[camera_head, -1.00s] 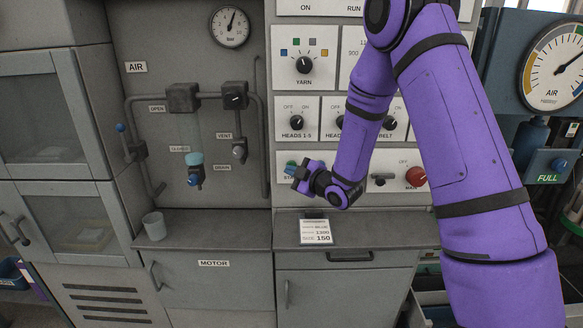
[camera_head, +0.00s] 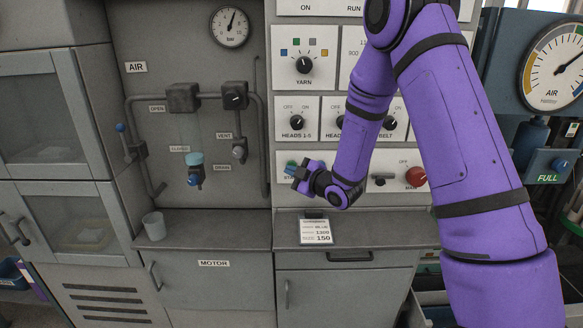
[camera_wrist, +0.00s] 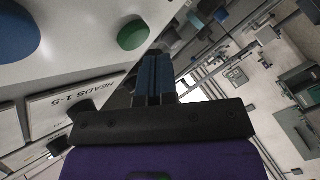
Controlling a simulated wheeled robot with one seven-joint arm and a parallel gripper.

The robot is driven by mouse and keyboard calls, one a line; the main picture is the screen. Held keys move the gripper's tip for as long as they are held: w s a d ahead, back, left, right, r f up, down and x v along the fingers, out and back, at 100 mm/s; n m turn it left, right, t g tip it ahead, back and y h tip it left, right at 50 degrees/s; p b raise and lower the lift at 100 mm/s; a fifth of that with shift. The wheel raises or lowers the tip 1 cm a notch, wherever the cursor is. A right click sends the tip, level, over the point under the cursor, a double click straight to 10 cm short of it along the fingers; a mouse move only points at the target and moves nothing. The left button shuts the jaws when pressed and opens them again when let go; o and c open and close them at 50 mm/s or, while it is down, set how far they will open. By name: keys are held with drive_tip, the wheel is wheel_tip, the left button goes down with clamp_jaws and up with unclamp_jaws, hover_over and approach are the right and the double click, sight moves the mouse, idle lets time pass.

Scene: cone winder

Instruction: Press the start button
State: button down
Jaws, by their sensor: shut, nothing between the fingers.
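The green start button (camera_head: 291,163) is on the white lower panel, above a partly hidden label reading "STA". My gripper (camera_head: 292,170) is right beside it in the head view and covers part of it. In the wrist view the green button (camera_wrist: 133,35) shows just beyond and to the left of the closed fingers (camera_wrist: 155,70). The fingers are together with nothing held. I cannot tell whether the fingertips touch the button.
A red knob (camera_head: 416,176) and a dark switch (camera_head: 379,181) are on the same panel to the right. Selector knobs (camera_head: 297,122) are above. A job card (camera_head: 316,232) lies on the ledge below, and a cup (camera_head: 154,226) stands at left.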

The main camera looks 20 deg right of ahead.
drive_tip(key=shift+w, duration=0.15)
drive_tip(key=shift+w+d, duration=0.1)
drive_tip(key=shift+w, duration=0.15)
drive_tip(key=shift+w+d, duration=0.15)
drive_tip(key=shift+w, duration=0.25)
idle(0.9)
drive_tip(key=shift+s+a, duration=0.25)
drive_tip(key=shift+s, duration=0.55)
drive_tip(key=shift+s+a, duration=0.25)
drive_tip(key=shift+s, duration=0.55)
drive_tip(key=shift+s+a, duration=0.3)
drive_tip(key=shift+s, duration=0.5)
drive_tip(key=shift+s+a, duration=0.25)
drive_tip(key=shift+s, duration=0.55)
drive_tip(key=shift+r, duration=0.1)
